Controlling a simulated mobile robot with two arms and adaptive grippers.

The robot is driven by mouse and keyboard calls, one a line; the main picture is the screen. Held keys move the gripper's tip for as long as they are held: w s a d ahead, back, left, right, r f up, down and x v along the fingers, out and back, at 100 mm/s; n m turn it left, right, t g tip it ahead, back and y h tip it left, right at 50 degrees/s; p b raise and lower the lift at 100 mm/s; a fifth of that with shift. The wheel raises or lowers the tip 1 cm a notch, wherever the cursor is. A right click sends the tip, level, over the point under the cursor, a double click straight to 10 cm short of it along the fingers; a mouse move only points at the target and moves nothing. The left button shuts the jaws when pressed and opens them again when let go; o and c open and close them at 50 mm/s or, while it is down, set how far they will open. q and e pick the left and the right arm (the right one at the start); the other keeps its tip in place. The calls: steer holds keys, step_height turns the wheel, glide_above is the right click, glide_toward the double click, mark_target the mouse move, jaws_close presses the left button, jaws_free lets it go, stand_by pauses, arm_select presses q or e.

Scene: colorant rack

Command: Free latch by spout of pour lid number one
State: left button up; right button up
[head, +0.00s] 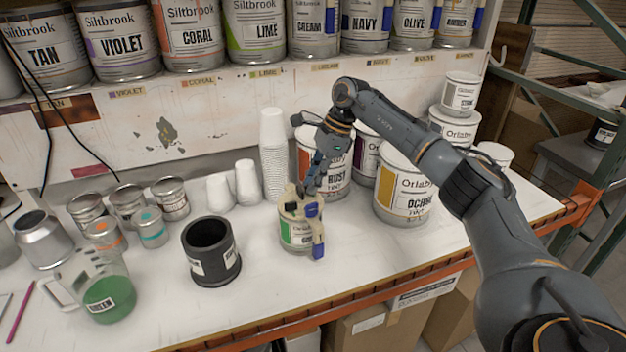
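A small can with a green-edged label (288,232) stands upright near the front of the white bench. A beige pour lid (292,208) with blue latch parts sits on top of it. One blue latch piece (318,250) hangs down the can's right front side; another blue part shows at the lid's upper right edge. My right gripper (312,188) points down at the rear right of the lid, very close to it. Whether it touches the lid, and how far its fingers are apart, I cannot tell. My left gripper is not in view.
A black cup (211,250) and a beaker of green liquid (108,298) stand to the left. Stacked white cups (273,155) and larger Orlaby cans (403,185) stand behind. Siltbrook cans line the shelf (200,115) above.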

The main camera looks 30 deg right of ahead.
steer(key=v, duration=1.2)
